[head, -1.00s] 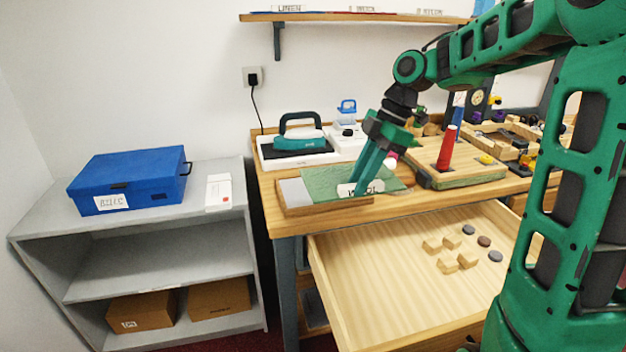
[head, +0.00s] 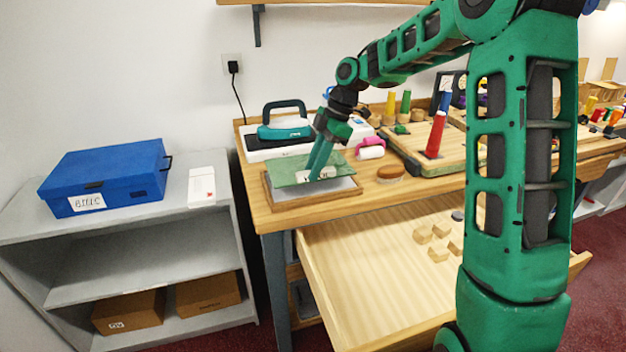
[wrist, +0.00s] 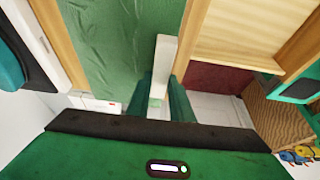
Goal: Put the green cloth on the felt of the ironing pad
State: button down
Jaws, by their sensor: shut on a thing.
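The green cloth (head: 288,170) is at the ironing pad, over its back part, and its far edge reaches past the frame. The pad is a low wooden frame (head: 290,203) with grey felt (head: 325,189), which shows bare along the front. The cloth has a white lettered tag (head: 328,174) at its near side. My gripper (head: 314,172) points down at this tag and is shut on it. In the wrist view, the tag (wrist: 165,55) stands between the fingers and the cloth (wrist: 115,45) spreads beyond. I cannot tell if the cloth touches the felt everywhere.
A teal iron (head: 285,130) stands behind the pad. A pink roller (head: 371,148), a brown brush (head: 390,173) and a board with a red cone (head: 436,135) are to the right. Below, an open drawer (head: 370,275) holds small blocks. A blue box (head: 105,175) sits on the left shelf.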

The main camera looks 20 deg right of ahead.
jog(key=shift+w+a+f, duration=0.1)
jog(key=shift+w+f, duration=0.05)
jog(key=shift+f, duration=1.95)
jog(key=c, duration=1.6)
grip_release()
jog(key=v, duration=1.2)
